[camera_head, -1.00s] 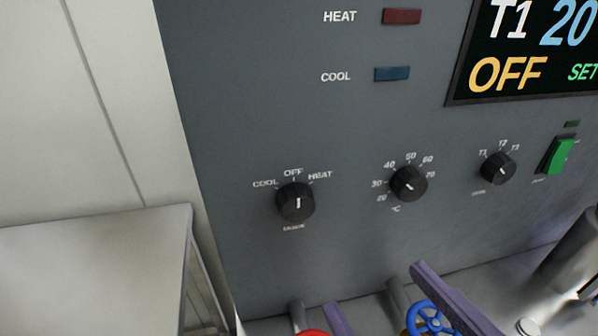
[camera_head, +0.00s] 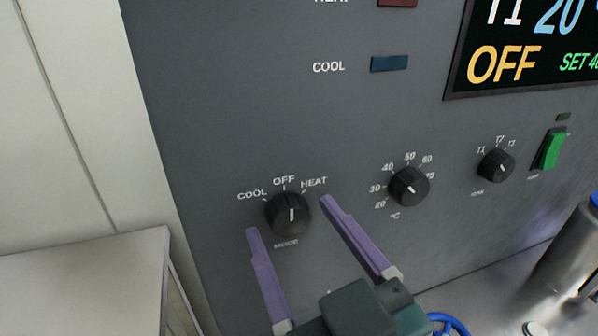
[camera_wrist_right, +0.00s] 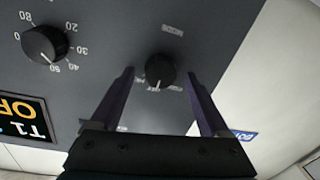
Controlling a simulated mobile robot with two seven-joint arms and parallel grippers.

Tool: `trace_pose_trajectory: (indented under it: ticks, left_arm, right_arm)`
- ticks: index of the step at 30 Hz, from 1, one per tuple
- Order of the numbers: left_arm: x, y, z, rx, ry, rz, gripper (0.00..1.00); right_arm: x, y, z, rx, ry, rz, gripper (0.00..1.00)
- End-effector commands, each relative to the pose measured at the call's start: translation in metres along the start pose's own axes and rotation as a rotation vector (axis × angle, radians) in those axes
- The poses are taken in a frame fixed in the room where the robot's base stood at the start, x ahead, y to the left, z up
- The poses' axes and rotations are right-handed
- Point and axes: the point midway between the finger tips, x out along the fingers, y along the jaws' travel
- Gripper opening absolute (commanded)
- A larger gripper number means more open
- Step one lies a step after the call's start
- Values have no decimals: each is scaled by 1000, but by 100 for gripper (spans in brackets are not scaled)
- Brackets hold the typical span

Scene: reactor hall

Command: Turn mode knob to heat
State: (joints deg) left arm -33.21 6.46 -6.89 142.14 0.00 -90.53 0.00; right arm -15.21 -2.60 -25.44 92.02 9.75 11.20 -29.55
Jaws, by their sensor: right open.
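The black mode knob (camera_head: 288,214) is on the grey panel at lower left, with COOL, OFF and HEAT marked around its top. Its white line stands about upright, in line with OFF. My right gripper (camera_head: 287,216) is open, its two purple fingers spread below and to either side of the knob, not closed on it. In the right wrist view the knob (camera_wrist_right: 160,70) sits between the spread fingers (camera_wrist_right: 158,82), with a gap on both sides. My left gripper is not in view.
A temperature knob (camera_head: 409,186), a smaller selector knob (camera_head: 496,166) and a green switch (camera_head: 551,149) are to the right. The display (camera_head: 530,60) reads OFF. A pale table (camera_head: 90,270) stands at left, and a metal cylinder (camera_head: 570,262) at lower right.

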Motion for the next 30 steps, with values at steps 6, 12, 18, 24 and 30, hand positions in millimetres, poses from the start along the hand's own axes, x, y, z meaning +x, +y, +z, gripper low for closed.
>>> trace_pose_trajectory:
  ticks: [6, 12, 18, 24, 30]
  left_arm:
    - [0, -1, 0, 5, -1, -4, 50]
    - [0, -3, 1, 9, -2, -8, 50]
    - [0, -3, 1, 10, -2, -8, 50]
    - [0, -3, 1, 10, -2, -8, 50]
    - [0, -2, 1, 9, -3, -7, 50]
  right_arm:
    - [2, 0, 0, 0, -1, 0, 80]
    - [2, 0, 0, 0, -1, 0, 64]
    - [2, 0, 0, 0, -1, 0, 41]
    - [2, 0, 0, 0, -1, 0, 19]
    - [2, 0, 0, 0, -1, 0, 0]
